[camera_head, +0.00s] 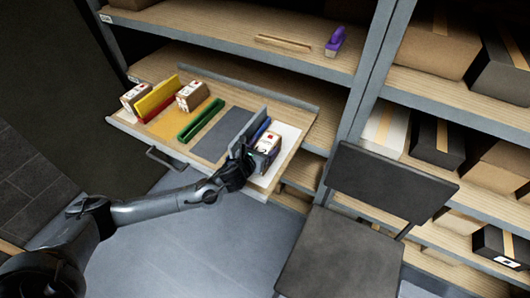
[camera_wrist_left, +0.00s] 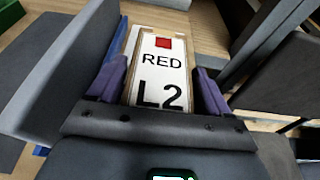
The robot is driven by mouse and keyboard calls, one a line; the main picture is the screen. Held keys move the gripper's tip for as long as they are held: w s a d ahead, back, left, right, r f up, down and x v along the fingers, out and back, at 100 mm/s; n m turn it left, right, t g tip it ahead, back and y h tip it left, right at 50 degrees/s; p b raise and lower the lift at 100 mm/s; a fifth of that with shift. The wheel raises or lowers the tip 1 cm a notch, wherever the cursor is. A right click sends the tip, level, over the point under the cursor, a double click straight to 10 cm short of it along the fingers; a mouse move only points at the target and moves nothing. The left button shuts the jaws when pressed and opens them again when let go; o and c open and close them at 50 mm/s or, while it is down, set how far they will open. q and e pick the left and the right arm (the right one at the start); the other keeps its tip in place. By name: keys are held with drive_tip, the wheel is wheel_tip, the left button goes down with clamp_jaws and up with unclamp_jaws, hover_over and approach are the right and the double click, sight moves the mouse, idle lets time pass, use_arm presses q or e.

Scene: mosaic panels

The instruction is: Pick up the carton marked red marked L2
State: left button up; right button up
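The carton marked RED L2 (camera_wrist_left: 160,62) has a white label with a red square. It fills the left wrist view between the two dark purple fingers of my left gripper (camera_wrist_left: 163,88). In the head view the carton (camera_head: 268,142) is at the right end of the pull-out tray (camera_head: 292,150), beside a grey divider. My left gripper (camera_head: 240,165) is at its near side. The fingers flank the carton closely on both sides; whether they press on it cannot be told. My right gripper is in neither view.
Two similar cartons (camera_head: 191,95) (camera_head: 134,97) stand at the tray's left, by yellow, red and green dividers (camera_head: 201,120). A blue divider is next to the RED L2 carton. A dark chair (camera_head: 385,190) stands close right. A purple item (camera_head: 335,42) lies on the shelf above.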

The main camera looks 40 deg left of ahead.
use_arm(q)
drive_tip(key=c, duration=1.2)
drive_tip(key=shift+r, duration=0.1)
drive_tip(key=shift+c, duration=0.2)
drive_tip(key=shift+r, duration=0.1)
